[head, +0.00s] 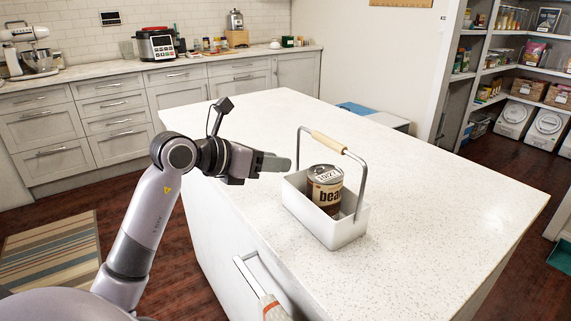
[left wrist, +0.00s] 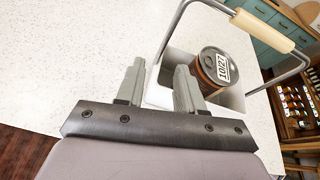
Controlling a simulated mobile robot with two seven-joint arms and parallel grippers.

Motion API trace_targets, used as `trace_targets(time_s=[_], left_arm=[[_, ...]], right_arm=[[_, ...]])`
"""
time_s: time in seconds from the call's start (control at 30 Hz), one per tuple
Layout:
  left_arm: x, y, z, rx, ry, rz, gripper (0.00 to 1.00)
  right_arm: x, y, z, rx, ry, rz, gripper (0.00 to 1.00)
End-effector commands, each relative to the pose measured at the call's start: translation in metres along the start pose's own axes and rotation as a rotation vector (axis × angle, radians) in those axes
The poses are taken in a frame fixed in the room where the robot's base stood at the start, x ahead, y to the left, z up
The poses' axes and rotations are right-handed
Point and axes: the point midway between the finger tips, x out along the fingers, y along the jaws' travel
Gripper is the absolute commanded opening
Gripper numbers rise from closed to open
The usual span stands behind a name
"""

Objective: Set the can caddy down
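The can caddy (head: 340,229) is a white open box with a metal handle and a wooden grip. It stands upright on the white speckled island top (head: 440,220). A bean can (head: 325,189) with a date label on its lid stands inside it. My left gripper (head: 276,162) is just left of the caddy, apart from the handle. In the left wrist view the two fingers (left wrist: 158,88) are spread with nothing between them; the caddy (left wrist: 238,98) and can (left wrist: 212,66) lie beyond them. My right gripper is not in view.
A drawer handle (head: 244,272) and a hanging towel (head: 273,307) are on the island's near side. The island top is clear right of and behind the caddy. Counters with appliances line the back wall; pantry shelves (head: 520,50) stand at the right.

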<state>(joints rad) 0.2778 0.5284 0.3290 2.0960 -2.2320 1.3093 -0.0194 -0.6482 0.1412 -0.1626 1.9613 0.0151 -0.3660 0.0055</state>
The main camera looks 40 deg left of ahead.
Motion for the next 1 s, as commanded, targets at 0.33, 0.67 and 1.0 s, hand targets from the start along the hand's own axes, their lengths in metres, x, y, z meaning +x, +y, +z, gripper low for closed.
trace_targets(time_s=[0.33, 0.67, 1.0], left_arm=[[-0.063, 0.000, -0.001, 0.002, 0.002, 0.002, 0.37], [-0.077, -0.001, 0.000, 0.001, 0.001, 0.000, 0.37], [-0.076, -0.001, 0.000, 0.001, 0.001, 0.000, 0.37]], right_arm=[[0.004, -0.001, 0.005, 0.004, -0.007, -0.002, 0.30], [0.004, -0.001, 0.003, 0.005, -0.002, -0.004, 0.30], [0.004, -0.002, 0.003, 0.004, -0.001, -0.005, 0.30]])
